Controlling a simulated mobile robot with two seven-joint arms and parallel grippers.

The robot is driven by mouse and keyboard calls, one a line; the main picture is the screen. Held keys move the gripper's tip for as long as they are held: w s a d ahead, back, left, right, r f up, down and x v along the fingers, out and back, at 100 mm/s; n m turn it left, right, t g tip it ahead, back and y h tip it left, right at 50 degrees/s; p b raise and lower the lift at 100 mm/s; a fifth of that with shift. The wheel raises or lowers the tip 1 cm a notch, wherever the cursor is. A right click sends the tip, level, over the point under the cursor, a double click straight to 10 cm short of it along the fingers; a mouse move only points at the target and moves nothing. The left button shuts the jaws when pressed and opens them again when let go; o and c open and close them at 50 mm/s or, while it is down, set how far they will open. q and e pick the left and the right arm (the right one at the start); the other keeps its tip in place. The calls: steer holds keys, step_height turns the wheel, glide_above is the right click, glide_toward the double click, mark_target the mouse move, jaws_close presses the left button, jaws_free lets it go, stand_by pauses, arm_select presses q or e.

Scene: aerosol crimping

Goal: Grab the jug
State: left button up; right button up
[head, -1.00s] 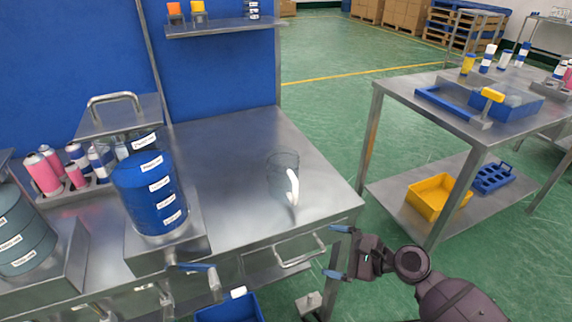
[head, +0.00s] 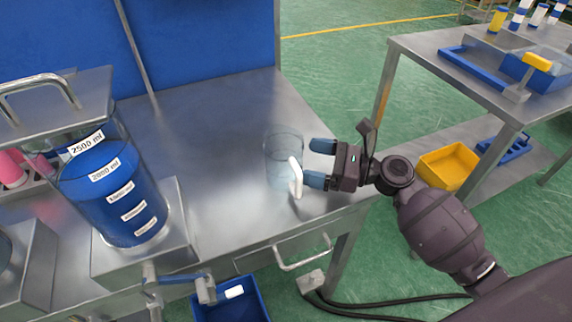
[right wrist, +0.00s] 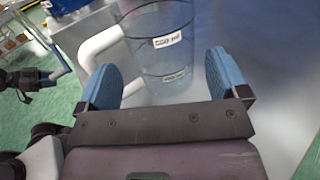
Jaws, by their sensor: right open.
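The jug (head: 280,150) is a clear, see-through vessel with a white handle. It stands upright on the steel bench near its front right edge, with the handle (head: 296,178) toward the front right. My right gripper (head: 318,163) is open and empty just right of the jug, its blue fingers pointing at it. In the right wrist view the jug (right wrist: 160,50) lies ahead between the spread fingers (right wrist: 165,80), and the handle is partly hidden by the left finger. What looks like my left gripper (right wrist: 40,77) shows small at the left edge there; its jaws are unclear.
A large blue-filled tank (head: 125,200) stands on a steel stand at the left of the bench (head: 215,130). A blue bin (head: 232,300) is below the front edge. Another table (head: 430,60) with a yellow bin (head: 447,166) below is at right. Bench around the jug is clear.

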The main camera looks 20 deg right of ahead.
mark_target(286, 157)
steer(key=shift+f+b+x, duration=0.15)
steer(key=shift+x, duration=1.45)
steer(key=shift+f+b+x, duration=0.15)
steer(key=shift+x, duration=1.45)
steer(key=c, duration=0.8)
